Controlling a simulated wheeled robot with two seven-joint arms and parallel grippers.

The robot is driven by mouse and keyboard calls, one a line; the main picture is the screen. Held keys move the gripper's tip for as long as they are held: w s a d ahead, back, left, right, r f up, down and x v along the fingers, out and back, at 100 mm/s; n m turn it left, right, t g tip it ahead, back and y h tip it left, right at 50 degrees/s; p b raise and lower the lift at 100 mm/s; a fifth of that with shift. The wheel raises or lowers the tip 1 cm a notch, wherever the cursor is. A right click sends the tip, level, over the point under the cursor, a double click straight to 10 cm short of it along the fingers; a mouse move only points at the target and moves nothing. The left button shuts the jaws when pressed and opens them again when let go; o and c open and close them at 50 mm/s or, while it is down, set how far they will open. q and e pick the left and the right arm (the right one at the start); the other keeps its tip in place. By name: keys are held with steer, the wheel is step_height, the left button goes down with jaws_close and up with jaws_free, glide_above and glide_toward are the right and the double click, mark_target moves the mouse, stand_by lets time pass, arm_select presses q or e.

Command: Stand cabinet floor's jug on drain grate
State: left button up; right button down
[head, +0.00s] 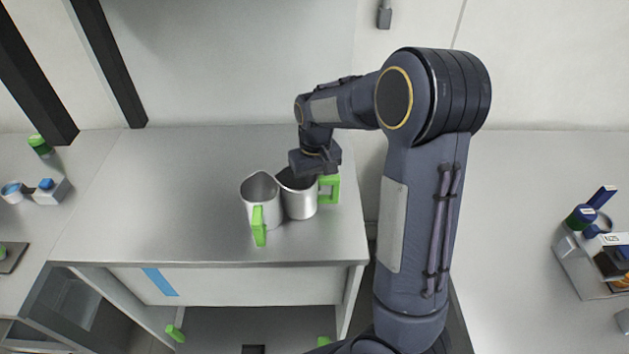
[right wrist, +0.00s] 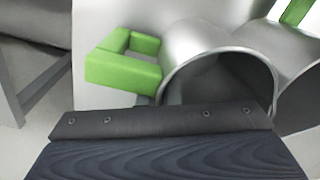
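Two metal jugs with green handles stand upright side by side on the steel counter (head: 150,185). The left jug (head: 262,192) has its handle towards the front; the right jug (head: 299,201) has its handle (head: 330,188) to the right. My right gripper (head: 316,172) points down over the right jug's rim, near its handle. In the right wrist view this jug (right wrist: 212,50) and its handle (right wrist: 125,72) lie just beyond the gripper body, which hides the fingers. I cannot tell whether they hold it. My left gripper is not in view. I cannot make out a drain grate.
The open cabinet floor (head: 250,325) shows below the counter, with small green parts (head: 175,333) at its sides. A dark plate (head: 10,258) lies at the left edge. A caddy of bottles (head: 600,270) stands on the right counter. The counter's left half is clear.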

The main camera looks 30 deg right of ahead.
steer(key=c, duration=2.1)
jaws_free()
steer(key=shift+f, duration=0.15)
steer(key=o, duration=0.5)
